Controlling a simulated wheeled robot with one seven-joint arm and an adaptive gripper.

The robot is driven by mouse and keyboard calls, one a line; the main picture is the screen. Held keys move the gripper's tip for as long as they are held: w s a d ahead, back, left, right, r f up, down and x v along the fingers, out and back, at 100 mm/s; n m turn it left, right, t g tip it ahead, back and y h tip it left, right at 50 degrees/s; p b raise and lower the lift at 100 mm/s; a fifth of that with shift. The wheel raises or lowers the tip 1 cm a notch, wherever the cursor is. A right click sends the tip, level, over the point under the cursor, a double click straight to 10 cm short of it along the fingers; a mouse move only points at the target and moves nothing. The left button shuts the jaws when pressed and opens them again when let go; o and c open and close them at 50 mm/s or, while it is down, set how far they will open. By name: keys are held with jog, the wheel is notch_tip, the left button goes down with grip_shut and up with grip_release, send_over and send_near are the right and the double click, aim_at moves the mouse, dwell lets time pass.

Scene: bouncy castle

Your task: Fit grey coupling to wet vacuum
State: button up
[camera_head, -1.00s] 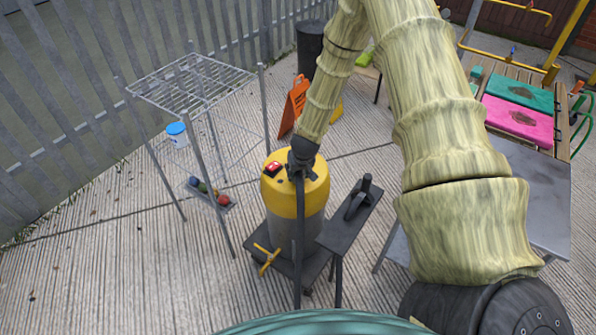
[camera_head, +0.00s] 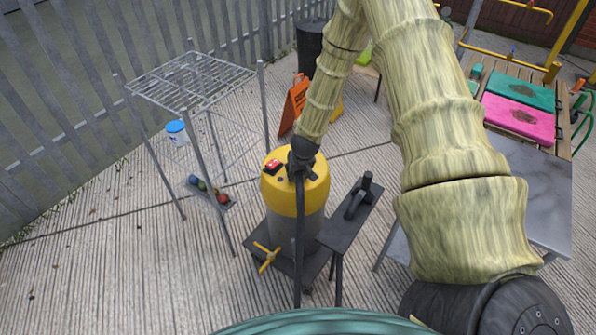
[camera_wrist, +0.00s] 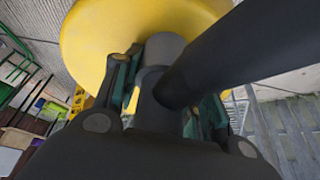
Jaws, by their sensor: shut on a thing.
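The wet vacuum (camera_head: 295,192), a drum with a yellow top and grey lower body, stands on a low dark platform. My gripper (camera_head: 303,162) is at the upper side of its yellow head. In the wrist view my gripper (camera_wrist: 165,85) is shut on the grey coupling (camera_wrist: 150,105), with one finger on either side. A thick black hose (camera_wrist: 245,50) runs from the coupling; in the head view the hose (camera_head: 299,240) hangs down in front of the drum. A lighter grey round part (camera_wrist: 165,47) lies beyond the coupling against the yellow head. I cannot tell whether the coupling is seated.
A dark stand (camera_head: 345,218) with a black tool-like fitting (camera_head: 358,195) is just right of the vacuum. A yellow tap-like piece (camera_head: 267,258) lies at the platform's front left. A wire rack (camera_head: 190,82) stands left. Open paving (camera_head: 110,270) lies front left.

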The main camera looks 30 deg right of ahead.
aim_at(301, 173)
jog(key=o, duration=1)
jog(key=shift+o, duration=0.2)
jog(key=shift+v, duration=6)
jog(key=s+a+f+n+g, duration=0.1)
jog(key=s+a+f, duration=0.3)
jog(key=s+f, duration=0.35)
jog(key=s+a+f+n+g, duration=0.1)
jog(key=s+a+f, duration=0.45)
jog(key=s, duration=0.25)
jog(key=s+a+f+g, duration=0.1)
jog(key=s+a+f, duration=0.2)
jog(key=s, duration=0.7)
jog(key=s+a+f+n+g+y, duration=0.1)
jog(key=s+a+f, duration=0.3)
jog(key=s, duration=0.6)
jog(key=shift+s+a, duration=0.15)
jog(key=shift+a, duration=0.95)
